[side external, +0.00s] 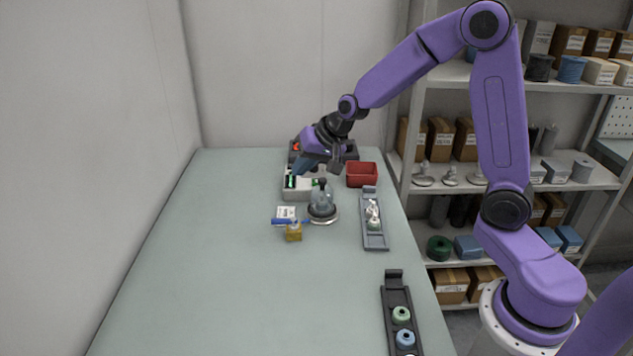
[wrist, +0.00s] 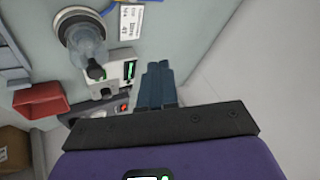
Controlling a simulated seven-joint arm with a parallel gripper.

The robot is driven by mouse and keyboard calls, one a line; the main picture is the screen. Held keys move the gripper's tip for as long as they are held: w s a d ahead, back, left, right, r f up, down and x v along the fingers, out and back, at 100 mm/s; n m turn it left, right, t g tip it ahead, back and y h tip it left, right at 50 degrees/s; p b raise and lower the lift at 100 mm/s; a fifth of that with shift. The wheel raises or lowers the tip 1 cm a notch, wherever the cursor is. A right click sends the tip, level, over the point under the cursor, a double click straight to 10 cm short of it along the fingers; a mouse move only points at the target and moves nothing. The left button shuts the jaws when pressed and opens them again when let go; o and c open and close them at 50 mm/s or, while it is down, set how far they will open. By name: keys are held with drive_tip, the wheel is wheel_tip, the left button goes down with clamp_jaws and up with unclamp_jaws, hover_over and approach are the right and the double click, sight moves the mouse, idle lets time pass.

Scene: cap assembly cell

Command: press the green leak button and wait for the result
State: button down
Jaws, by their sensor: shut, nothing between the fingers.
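A white tester box (side external: 299,194) stands toward the back of the table, with green on its dark panel (side external: 290,181). In the wrist view the same box (wrist: 108,76) shows a lit green area (wrist: 130,70); I cannot tell button from display there. My gripper (side external: 302,168) points down close above the box's back part. Its blue fingers (wrist: 158,68) are shut and empty, and appear beside the box's green side in the wrist view. Contact with the button cannot be made out. A clear dome with a dark knob (side external: 322,196) stands on a round metal base in front of the box.
A red bin (side external: 362,174) is right of the box. A dark unit with a red light (side external: 296,147) is behind it. Grey trays (side external: 376,242) line the right edge; the table's left is clear.

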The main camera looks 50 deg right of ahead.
sight(316, 182)
drive_tip(key=w+d+m+t+h, duration=0.1)
drive_tip(key=w+d+m, duration=0.2)
drive_tip(key=d, duration=0.4)
drive_tip(key=w+d+f+m+t+h, duration=0.1)
drive_tip(key=w+d+m+h, duration=0.1)
drive_tip(key=d, duration=0.5)
drive_tip(key=w+m, duration=0.1)
drive_tip(key=w, duration=0.1)
drive_tip(key=shift+w, duration=0.35)
drive_tip(key=shift+f, duration=0.2)
drive_tip(key=shift+f, duration=4.3)
drive_tip(key=shift+f, duration=0.2)
drive_tip(key=shift+a+f, duration=0.1)
drive_tip(key=shift+f, duration=0.15)
drive_tip(key=shift+f, duration=0.45)
drive_tip(key=shift+r, duration=0.85)
